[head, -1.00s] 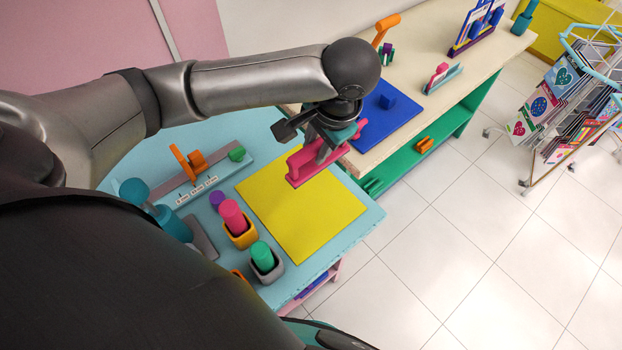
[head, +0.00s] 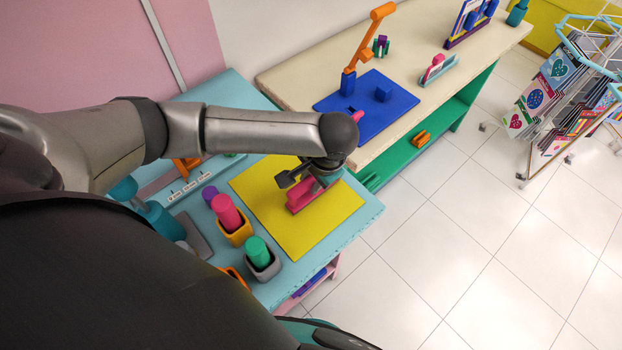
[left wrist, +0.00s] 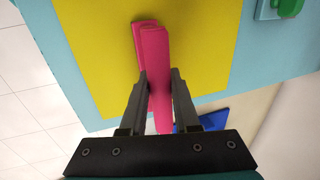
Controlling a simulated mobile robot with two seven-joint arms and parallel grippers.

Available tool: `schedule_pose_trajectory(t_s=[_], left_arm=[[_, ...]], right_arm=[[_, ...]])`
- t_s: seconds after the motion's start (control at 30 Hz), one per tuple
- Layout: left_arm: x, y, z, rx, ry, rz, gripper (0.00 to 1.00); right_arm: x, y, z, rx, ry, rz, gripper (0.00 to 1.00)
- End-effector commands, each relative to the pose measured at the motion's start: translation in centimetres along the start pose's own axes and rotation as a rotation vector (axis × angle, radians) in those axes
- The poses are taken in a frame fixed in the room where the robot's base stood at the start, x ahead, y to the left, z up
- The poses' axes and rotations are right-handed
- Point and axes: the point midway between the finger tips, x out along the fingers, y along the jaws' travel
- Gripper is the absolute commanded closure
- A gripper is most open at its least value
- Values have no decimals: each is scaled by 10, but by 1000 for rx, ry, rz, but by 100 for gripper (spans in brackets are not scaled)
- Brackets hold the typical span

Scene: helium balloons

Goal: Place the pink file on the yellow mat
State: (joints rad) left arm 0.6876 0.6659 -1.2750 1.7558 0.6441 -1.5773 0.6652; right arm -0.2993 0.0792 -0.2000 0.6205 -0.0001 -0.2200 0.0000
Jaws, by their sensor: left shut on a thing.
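The yellow mat (head: 329,218) lies flat on the light blue table. The pink file (head: 298,202) is over the mat, partly hidden behind my left gripper (head: 313,183) in the head view. In the left wrist view, my left gripper (left wrist: 158,88) is shut on the pink file (left wrist: 153,48), with a finger on each side. The file stands out past the fingertips over the yellow mat (left wrist: 100,55). I cannot tell whether the file touches the mat. My right gripper is not in view.
On the light blue table (head: 362,219), a pink cylinder (head: 226,212) and a green cylinder (head: 256,251) stand in holders left of the mat. A cream bench (head: 290,82) with a blue mat (head: 385,116) adjoins behind. A card rack (head: 560,95) stands at right.

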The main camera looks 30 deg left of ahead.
Motion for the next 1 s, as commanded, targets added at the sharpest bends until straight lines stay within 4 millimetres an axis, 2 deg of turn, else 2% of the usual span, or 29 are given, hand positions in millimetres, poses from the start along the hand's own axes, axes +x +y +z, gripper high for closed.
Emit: schedule_pose_trajectory(t_s=[0.23, 0.27, 0.5, 0.83, 1.0], left_arm=[[2, 1, 0, 0, 0, 0, 100], [2, 1, 0, 0, 0, 0, 69], [2, 0, 0, 0, 0, 0, 42], [-1, 0, -1, 0, 2, 0, 40], [-26, 0, -2, 0, 4, 2, 40]], right_arm=[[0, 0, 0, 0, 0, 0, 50], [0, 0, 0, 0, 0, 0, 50], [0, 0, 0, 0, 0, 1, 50], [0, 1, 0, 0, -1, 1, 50], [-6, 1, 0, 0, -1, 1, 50]])
